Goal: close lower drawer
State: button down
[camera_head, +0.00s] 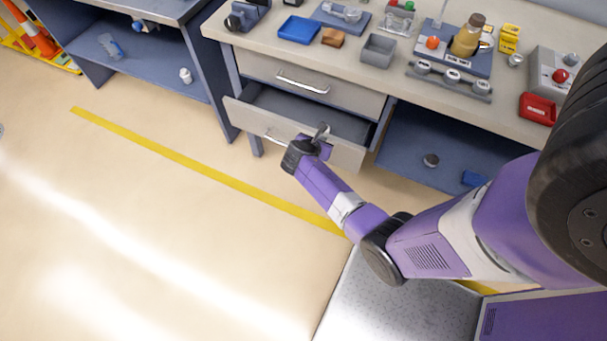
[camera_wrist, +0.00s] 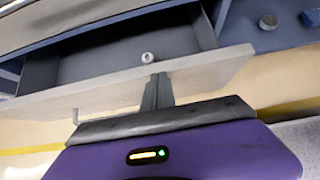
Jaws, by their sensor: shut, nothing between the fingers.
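The lower drawer (camera_head: 240,113) is pulled partly out of the workbench, below a shut upper drawer (camera_head: 311,93). I cannot tell whether the fingers touch the panel.
The benchtop holds a blue tray (camera_head: 299,30), a grey bin (camera_head: 378,50), a red box (camera_head: 538,109) and several other items. An open shelf (camera_head: 440,150) lies right of the drawers. The floor in front is clear, with a yellow line (camera_head: 190,163).

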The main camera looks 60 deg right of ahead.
jog(key=d+b, duration=0.2)
jog(key=d, duration=1.1)
jog(key=shift+w+d, duration=0.2)
jog(key=shift+d, duration=0.15)
jog(key=shift+d+r, duration=0.1)
jog(key=a+f+p+v, duration=0.2)
jog(key=p+v, duration=0.1)
jog(key=v, duration=1)
jog(key=shift+a, duration=0.15)
jog(key=shift+f, duration=0.15)
